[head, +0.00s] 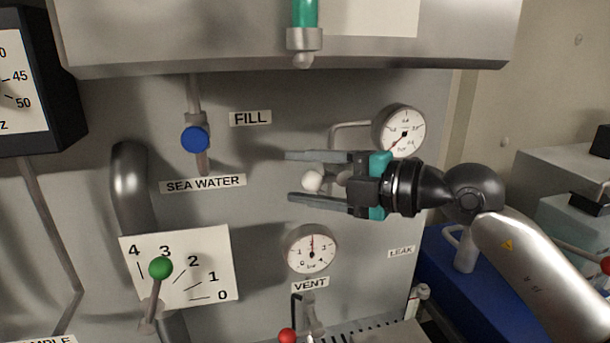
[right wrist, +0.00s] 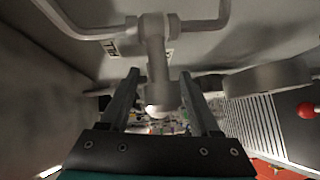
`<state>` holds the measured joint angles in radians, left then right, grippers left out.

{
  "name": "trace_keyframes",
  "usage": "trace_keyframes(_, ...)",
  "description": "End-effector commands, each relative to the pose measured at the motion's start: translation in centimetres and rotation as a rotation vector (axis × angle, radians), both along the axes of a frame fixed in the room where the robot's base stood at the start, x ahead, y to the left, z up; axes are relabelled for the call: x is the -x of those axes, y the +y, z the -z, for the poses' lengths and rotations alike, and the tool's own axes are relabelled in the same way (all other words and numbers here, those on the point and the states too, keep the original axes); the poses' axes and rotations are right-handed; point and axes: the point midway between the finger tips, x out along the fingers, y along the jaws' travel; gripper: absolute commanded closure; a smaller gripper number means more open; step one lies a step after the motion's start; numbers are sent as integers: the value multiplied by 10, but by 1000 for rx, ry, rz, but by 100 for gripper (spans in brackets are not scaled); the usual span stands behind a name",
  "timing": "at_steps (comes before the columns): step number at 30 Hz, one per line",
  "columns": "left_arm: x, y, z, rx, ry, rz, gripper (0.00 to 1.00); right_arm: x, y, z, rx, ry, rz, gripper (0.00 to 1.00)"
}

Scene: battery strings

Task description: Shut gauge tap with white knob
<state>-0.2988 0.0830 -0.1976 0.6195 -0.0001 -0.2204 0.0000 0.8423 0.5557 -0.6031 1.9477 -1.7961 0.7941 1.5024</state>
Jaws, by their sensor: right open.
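The gauge tap's white knob (head: 312,181) shows in the head view on the grey panel, below and left of the upper round gauge (head: 399,131). My right gripper (head: 290,176) comes in from the right, open, with one finger above the knob and one below it. In the right wrist view the tap's pale stem and knob (right wrist: 157,95) stand between the two open fingers (right wrist: 158,76), with a gap on each side. The fingers partly hide the tap's pipe in the head view. My left gripper is not in view.
A blue knob (head: 195,139) is at the upper left and a green-knobbed lever (head: 160,268) at the lower left. A second gauge (head: 311,250) sits just below my gripper, with a red knob (head: 287,336) under it. A metal ledge (head: 270,55) overhangs the panel.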

Motion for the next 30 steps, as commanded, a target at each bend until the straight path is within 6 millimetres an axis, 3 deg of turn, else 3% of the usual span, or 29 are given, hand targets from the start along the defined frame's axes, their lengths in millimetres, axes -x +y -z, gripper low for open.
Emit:
trace_keyframes(6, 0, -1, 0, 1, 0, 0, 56, 0, 0, 0, 0, 0, 0, 37)
trace_keyframes(23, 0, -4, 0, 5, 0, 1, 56, 0, 0, 0, 0, 0, 0, 100)
trace_keyframes(30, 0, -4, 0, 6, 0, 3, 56, 0, 0, 0, 0, 0, 0, 100)
